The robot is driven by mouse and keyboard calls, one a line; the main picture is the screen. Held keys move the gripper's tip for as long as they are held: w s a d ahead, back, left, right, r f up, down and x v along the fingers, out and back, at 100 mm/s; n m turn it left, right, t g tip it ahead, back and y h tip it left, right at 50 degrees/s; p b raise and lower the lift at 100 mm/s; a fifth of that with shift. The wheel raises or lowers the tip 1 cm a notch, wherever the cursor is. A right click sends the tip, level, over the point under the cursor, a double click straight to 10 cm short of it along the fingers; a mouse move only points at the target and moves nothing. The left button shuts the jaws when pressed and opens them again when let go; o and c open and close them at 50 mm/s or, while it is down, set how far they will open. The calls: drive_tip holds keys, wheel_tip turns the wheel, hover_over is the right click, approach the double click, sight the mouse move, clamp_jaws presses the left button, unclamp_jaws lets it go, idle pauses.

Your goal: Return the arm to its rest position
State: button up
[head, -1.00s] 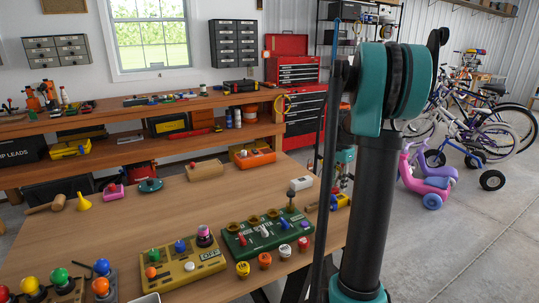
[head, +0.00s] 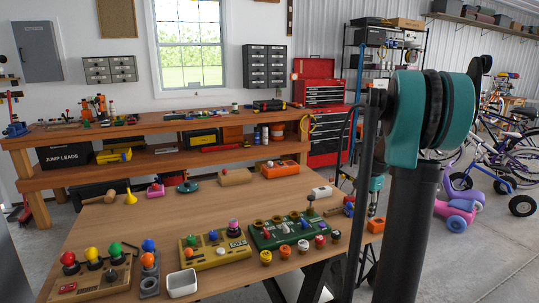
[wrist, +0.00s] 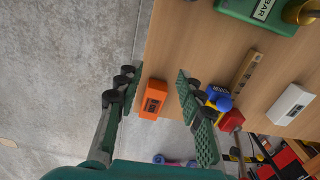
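My arm (head: 405,200), with a teal and black joint at its top, stands upright at the right of the head view, beside the wooden table (head: 215,210). In the wrist view my gripper (wrist: 156,90) is open, its two green-padded fingers well apart. An orange block (wrist: 153,99) shows between the fingers, at the table's edge; I see no contact with it. The gripper looks empty. I cannot make out the gripper clearly in the head view.
The table holds a green control box (head: 290,230), a yellow one (head: 215,250), a white tray (head: 183,283) and several coloured knobs. A workbench (head: 150,123) and a red tool chest (head: 325,122) stand behind. Bicycles (head: 500,150) stand at right. Concrete floor is open at right.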

drive_tip(key=s+a+f+n+t, duration=0.1)
drive_tip(key=s+a+f+n, duration=0.2)
drive_tip(key=s, duration=0.5)
drive_tip(key=s+a+f+n+t, duration=0.1)
drive_tip(key=s+a+f+n, duration=0.2)
drive_tip(key=s+a+n, duration=0.2)
drive_tip(key=s+a+f+n+t, duration=0.2)
drive_tip(key=s+a+n, duration=0.3)
drive_tip(key=s+a, duration=0.3)
drive_tip(key=s+f, duration=0.1)
drive_tip(key=s, duration=0.2)
drive_tip(key=shift+s+f, duration=0.25)
drive_tip(key=shift+f, duration=0.15)
drive_tip(key=shift+d, duration=0.1)
